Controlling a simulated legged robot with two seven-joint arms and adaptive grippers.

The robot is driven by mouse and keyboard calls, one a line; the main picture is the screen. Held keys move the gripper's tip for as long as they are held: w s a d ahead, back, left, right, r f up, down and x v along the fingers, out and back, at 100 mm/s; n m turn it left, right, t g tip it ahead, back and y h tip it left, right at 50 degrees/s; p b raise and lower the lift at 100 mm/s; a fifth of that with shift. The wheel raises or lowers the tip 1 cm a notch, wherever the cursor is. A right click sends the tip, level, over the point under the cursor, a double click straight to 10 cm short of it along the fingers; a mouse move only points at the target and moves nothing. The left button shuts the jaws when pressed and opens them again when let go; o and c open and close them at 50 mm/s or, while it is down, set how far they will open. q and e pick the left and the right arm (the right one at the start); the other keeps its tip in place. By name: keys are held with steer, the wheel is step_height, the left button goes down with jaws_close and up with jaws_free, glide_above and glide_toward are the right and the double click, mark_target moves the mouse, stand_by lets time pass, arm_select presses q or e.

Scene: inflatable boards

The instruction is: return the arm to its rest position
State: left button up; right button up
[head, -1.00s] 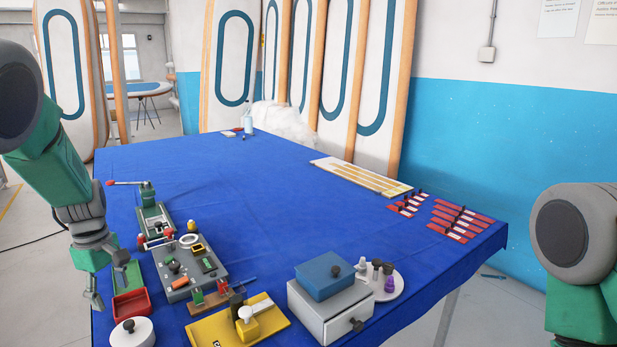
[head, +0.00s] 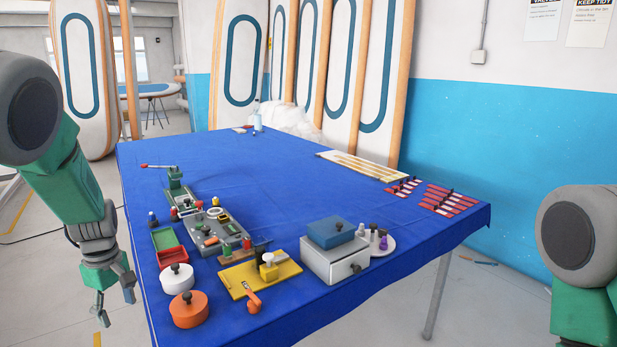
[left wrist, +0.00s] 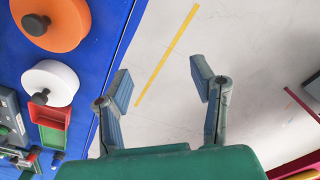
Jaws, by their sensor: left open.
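My left arm comes in from the left in the head view, with its green and grey links hanging down. My left gripper (head: 115,303) is open and empty beside the left edge of the blue table (head: 270,180), over the floor. In the left wrist view the two fingers of this gripper (left wrist: 163,85) stand apart with only pale floor and a yellow line between them. My right arm shows only as a grey and green shoulder part at the right edge of the head view; its gripper is out of view.
Near the table's left edge stand an orange round pot (head: 190,313), a white round pot (head: 177,280) and a red and green tray (head: 171,259). A yellow board (head: 260,277) and a grey drawer box (head: 334,261) lie to the right. The table's middle is clear.

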arm_select(q)
steer(key=s+d+f+m+y+b, duration=0.1)
steer(key=s+d+f+m+b, duration=0.25)
steer(key=s+f, duration=0.55)
steer(key=s+d+f+m+y+b, duration=0.1)
steer(key=s+d+f+m+b, duration=0.3)
steer(key=f, duration=1)
steer(key=s+d+f+m+h+b, duration=0.1)
steer(key=s+d+f+m+b, duration=0.2)
steer(key=s, duration=0.6)
steer(key=s+d+f+m+h+b, duration=0.1)
steer(key=s+d+f+m+b, duration=0.3)
steer(key=s, duration=0.6)
steer(key=d+f+m, duration=0.2)
steer(key=d, duration=0.1)
steer(key=shift+s+f+t, duration=0.15)
steer(key=shift+f+t, duration=0.25)
arm_select(e)
step_height(320, 180, down, 15)
steer(key=shift+w+f, duration=0.15)
steer(key=shift+w, duration=0.05)
